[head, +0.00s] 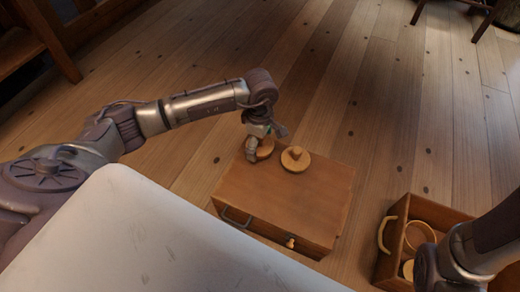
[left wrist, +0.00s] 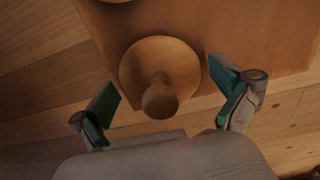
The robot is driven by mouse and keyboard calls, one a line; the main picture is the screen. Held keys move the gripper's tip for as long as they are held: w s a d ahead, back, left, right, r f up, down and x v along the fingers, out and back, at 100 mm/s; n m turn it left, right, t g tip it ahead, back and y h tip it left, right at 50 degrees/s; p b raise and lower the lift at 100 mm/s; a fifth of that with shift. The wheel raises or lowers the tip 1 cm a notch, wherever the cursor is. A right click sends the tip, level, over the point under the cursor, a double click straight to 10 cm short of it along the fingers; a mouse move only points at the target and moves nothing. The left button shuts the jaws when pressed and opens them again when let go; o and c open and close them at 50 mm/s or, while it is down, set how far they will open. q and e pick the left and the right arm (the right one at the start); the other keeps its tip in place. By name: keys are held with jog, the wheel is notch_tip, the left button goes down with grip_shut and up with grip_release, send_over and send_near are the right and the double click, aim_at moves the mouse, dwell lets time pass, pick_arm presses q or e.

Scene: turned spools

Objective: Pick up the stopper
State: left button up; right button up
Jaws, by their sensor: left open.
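A wooden stopper, a round disc with a knob on top, shows in the left wrist view (left wrist: 185,68) between my left gripper's fingers. In the head view this stopper (head: 266,147) sits on the top of a wooden chest and is partly hidden by my left gripper (head: 256,152). The left gripper is open, with one finger to each side of the knob and no grip on it. A second, similar disc with a knob (head: 296,160) sits just to the right on the chest. My right gripper is out of view; only part of the right arm shows.
The wooden chest (head: 290,205) has a metal handle and a small knob on its front. A wooden crate (head: 392,238) with a pale handle and round wooden pieces inside stands to the right, partly behind my right arm. Plank floor (head: 340,90) beyond the chest is clear.

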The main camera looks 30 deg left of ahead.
pick_arm(q)
jog(key=c, duration=1.1)
jog(key=shift+r, duration=0.1)
